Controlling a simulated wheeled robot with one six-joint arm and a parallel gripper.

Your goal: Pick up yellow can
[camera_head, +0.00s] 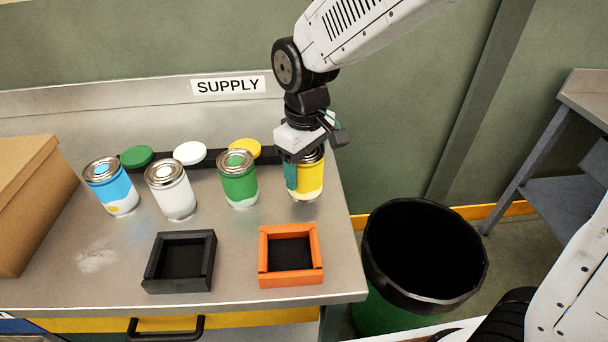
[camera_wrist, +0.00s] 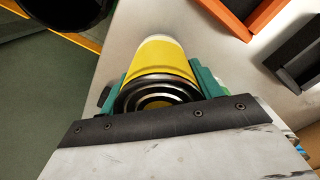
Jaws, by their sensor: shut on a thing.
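The yellow can (camera_head: 310,180) stands upright at the right end of a row of cans on the metal table. It has a metal rim and a white band at its base. My gripper (camera_head: 305,178) comes down from above and is shut on the yellow can. In the wrist view the yellow can (camera_wrist: 160,62) sits between the teal fingers of my gripper (camera_wrist: 158,85), one on each side. Part of the can is hidden by a finger in the head view. I cannot tell whether its base touches the table.
Green (camera_head: 239,182), white (camera_head: 171,190) and blue (camera_head: 111,187) cans stand to the left. Black (camera_head: 208,270) and orange (camera_head: 318,262) trays lie in front. A cardboard box (camera_head: 30,200) is at far left. A bin (camera_head: 372,262) stands beyond the table's right edge.

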